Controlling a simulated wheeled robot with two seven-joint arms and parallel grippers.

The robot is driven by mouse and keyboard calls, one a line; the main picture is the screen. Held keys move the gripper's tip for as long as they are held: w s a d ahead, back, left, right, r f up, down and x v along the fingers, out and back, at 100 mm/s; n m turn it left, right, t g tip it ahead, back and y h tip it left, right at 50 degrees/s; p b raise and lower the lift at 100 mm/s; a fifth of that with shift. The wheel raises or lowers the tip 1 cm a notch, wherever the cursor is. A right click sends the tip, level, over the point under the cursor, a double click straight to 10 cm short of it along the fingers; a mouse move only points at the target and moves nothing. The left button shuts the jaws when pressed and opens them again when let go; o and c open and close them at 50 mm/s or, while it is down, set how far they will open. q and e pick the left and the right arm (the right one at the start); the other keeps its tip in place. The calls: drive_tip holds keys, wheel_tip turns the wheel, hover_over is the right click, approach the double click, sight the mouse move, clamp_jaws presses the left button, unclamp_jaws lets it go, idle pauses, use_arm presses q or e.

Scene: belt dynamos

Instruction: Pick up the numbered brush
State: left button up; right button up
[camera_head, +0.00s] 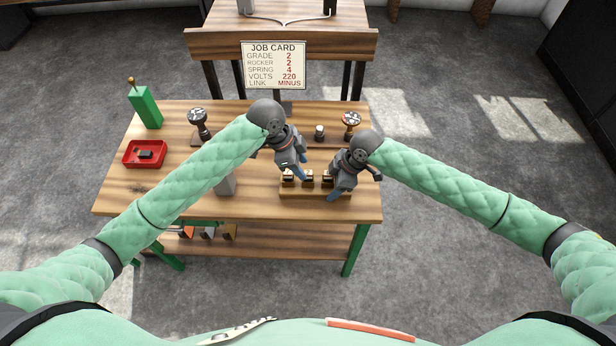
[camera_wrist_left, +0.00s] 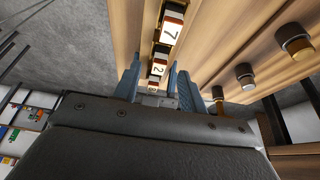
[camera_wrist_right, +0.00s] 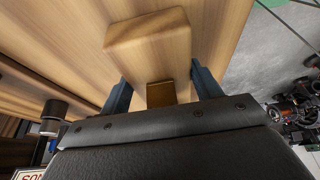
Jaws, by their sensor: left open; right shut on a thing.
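A wooden brush rack (camera_head: 315,193) lies near the table's front right and holds small dark brushes with pale number faces. In the left wrist view one brush reads 7 (camera_wrist_left: 170,34), one reads 2 (camera_wrist_left: 158,70), and another number beyond is too small to read surely. My left gripper (camera_head: 301,174) is open over the left part of the rack, its blue fingers (camera_wrist_left: 152,88) either side of the brush row. My right gripper (camera_head: 335,195) is shut on the rack's right end, whose wood (camera_wrist_right: 150,40) shows between its fingers. The job card (camera_head: 274,65) reads grade 2.
A red tray (camera_head: 128,153) with a dark piece and a green post (camera_head: 146,108) stand at the left. Two dark-stemmed stands (camera_head: 198,122) (camera_head: 351,121) and a small cylinder (camera_head: 319,132) stand toward the back. A grey block (camera_head: 226,185) is beside my left forearm.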

use_arm(q)
drive_tip(key=shift+x, duration=1.9)
use_arm(e)
drive_tip(key=shift+s+f, duration=0.15)
drive_tip(key=shift+f, duration=0.05)
use_arm(q)
clamp_jaws()
wheel_tip(320, 180, up, 10)
drive_tip(key=shift+r, duration=0.1)
wheel_tip(320, 180, up, 4)
hover_over(306, 172)
drive_tip(key=shift+s+r, duration=0.15)
drive_tip(key=shift+r, duration=0.05)
